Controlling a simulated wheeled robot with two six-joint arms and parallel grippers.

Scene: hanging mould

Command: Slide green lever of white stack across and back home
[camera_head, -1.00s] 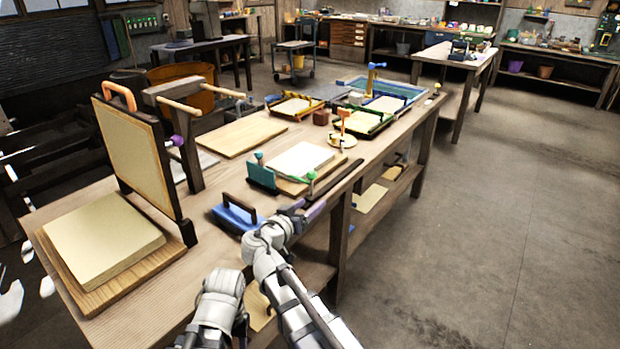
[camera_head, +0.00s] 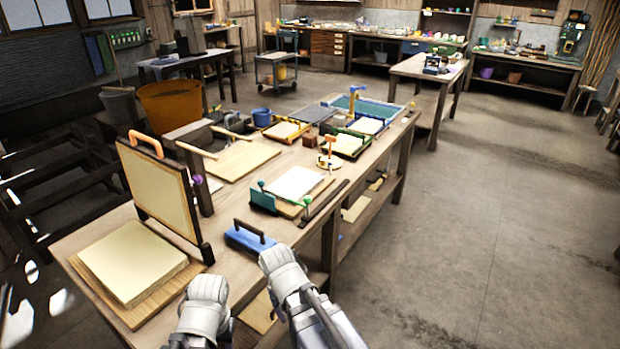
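The white stack (camera_head: 295,183) lies on a wooden board near the right edge of the long bench. A teal block (camera_head: 262,199) with a small teal knob on top stands at its left end. A green-knobbed lever (camera_head: 307,202) stands upright at its near right corner. My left arm shows as grey-white links at the bottom, and my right arm shows beside it at the bench edge. Neither arm's fingertips can be made out, and neither arm touches the stack or the lever.
A blue block with a dark handle (camera_head: 249,237) lies between my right arm and the stack. A dark bar (camera_head: 324,203) lies right of the stack. A hinged frame with an orange handle (camera_head: 146,143) stands over a cream stack (camera_head: 132,262). The floor right of the bench is clear.

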